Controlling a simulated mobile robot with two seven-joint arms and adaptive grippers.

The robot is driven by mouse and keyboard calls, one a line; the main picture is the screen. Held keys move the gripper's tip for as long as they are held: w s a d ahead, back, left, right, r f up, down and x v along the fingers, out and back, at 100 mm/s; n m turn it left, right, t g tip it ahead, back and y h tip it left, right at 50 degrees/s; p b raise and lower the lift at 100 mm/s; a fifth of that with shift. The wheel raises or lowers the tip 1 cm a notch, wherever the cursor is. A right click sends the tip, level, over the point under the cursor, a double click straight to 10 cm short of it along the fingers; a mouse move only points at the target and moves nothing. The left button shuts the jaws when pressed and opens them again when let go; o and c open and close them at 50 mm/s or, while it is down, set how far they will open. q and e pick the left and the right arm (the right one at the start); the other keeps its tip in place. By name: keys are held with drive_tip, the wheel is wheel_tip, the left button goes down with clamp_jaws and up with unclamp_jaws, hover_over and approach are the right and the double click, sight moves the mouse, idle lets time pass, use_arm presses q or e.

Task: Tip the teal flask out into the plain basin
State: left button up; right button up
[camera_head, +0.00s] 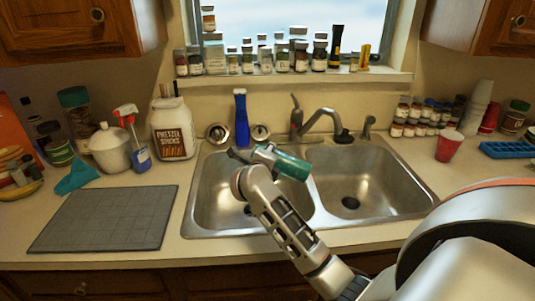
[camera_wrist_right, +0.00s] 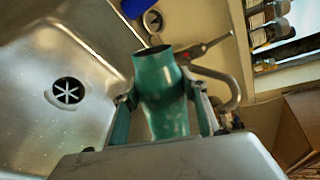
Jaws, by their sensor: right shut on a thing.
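The teal flask (camera_head: 293,166) is held between the fingers of my right gripper (camera_head: 268,157), above the sink near the divider between the two basins. It looks tipped well over toward its side in the head view. In the right wrist view the flask (camera_wrist_right: 165,100) sits between both fingers, its open dark mouth facing the upper part of the picture. The left basin (camera_head: 210,190) and the right basin (camera_head: 385,185) are bare steel; I cannot tell which one is called plain. No liquid is seen leaving the flask. My left gripper is not in view.
The faucet (camera_head: 320,120) stands behind the sink, right of the flask. A blue bottle (camera_head: 241,118) stands at the sink's back rim. A dark mat (camera_head: 105,218) lies on the left counter. A red cup (camera_head: 449,146) and several jars stand at the right.

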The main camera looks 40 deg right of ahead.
drive_tip(key=shift+w+f+n+h, duration=0.1)
drive_tip(key=shift+f+n+h, duration=0.2)
drive_tip(key=shift+f+n, duration=0.5)
drive_tip(key=shift+w+a+f+n+g, duration=0.15)
drive_tip(key=shift+f+n+g, duration=0.25)
drive_tip(key=shift+f+g, duration=0.35)
drive_tip(key=shift+w+a+f+n+h, duration=0.1)
drive_tip(key=shift+f+n+h, duration=0.15)
drive_tip(key=shift+n+h, duration=0.25)
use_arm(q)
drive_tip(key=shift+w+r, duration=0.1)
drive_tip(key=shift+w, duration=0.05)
use_arm(e)
drive_tip(key=shift+w+a+r+n+g, duration=0.1)
drive_tip(key=shift+r+n+g, duration=0.15)
drive_tip(key=shift+n, duration=0.25)
